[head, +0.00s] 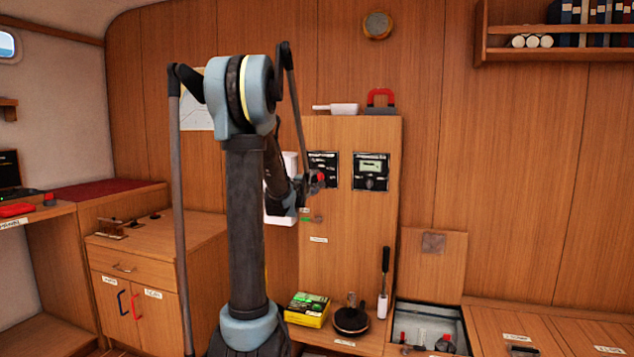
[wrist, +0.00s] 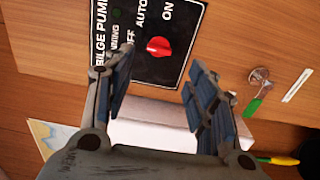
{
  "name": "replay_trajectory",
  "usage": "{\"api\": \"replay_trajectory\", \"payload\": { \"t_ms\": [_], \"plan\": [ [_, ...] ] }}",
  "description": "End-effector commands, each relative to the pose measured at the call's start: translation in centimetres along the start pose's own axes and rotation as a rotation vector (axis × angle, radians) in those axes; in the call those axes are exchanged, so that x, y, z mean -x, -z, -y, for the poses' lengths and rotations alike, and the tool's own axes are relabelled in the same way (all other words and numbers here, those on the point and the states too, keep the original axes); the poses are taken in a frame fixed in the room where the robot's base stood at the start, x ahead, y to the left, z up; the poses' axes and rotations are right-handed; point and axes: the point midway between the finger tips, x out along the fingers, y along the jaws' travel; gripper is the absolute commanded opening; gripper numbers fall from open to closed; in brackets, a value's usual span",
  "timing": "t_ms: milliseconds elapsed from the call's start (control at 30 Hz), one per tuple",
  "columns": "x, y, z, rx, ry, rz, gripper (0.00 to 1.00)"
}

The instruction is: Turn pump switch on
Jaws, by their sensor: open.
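The bilge pump panel (wrist: 172,72) is black with white lettering, turned sideways in the wrist view. Its red rotary switch (wrist: 158,47) has OFF, AUTO and ON marked around it. The knob's pointer seems to face OFF, though the small picture leaves this unsure. My gripper (wrist: 157,66) is open and empty, its two fingers either side of the knob in the picture; I cannot tell the remaining gap, and no contact shows. In the head view the panel (head: 325,160) is on the wooden cabinet front, partly hidden by my arm, with my gripper (head: 312,184) close before it.
A second panel with a display (head: 371,171) is just right. A yellow box (head: 307,309) and an open hatch (head: 431,325) lie below.

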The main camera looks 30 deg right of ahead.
Motion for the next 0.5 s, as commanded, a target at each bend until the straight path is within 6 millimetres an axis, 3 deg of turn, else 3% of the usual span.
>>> {"api": "replay_trajectory", "payload": {
  "t_ms": [500],
  "plan": [
    [-7.4, 0.0, 0.0, 0.000, 0.000, 0.001, 0.52]
  ]
}}
